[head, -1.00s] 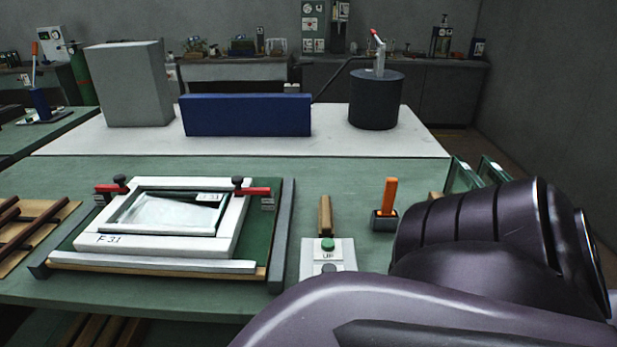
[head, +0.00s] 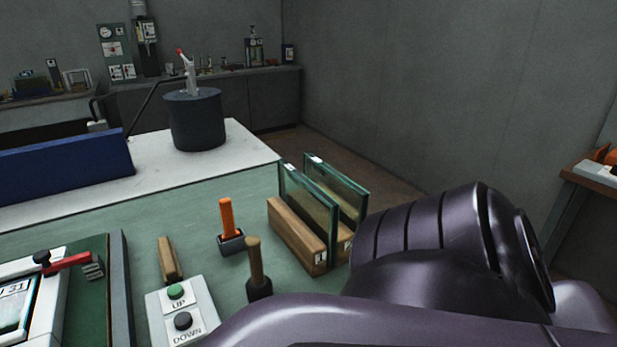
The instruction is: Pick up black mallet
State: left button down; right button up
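A mallet with a black head (head: 259,289) and a brown wooden handle stands handle up on the green bench in the head view, just right of the button box. Its handle is nearly upright. The lower part of its head is close to my arm's edge in the picture. My own dark arm links fill the lower right, and neither gripper shows. Nothing visible is touching the mallet.
An orange-handled tool (head: 227,218) sits in a dark holder (head: 231,244) behind the mallet. A wooden block (head: 169,259) and an UP/DOWN button box (head: 184,311) lie left. Glass panes (head: 309,206) stand in wooden racks (head: 297,236) at right.

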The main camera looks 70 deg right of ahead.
aim_at(257, 272)
jog(key=z, duration=1.85)
jog(key=u, duration=1.65)
jog(key=z, duration=1.6)
jog(key=l+u, duration=0.15)
jog(key=l, duration=0.2)
jog(key=i+l+u, duration=0.15)
jog(key=l, duration=0.2)
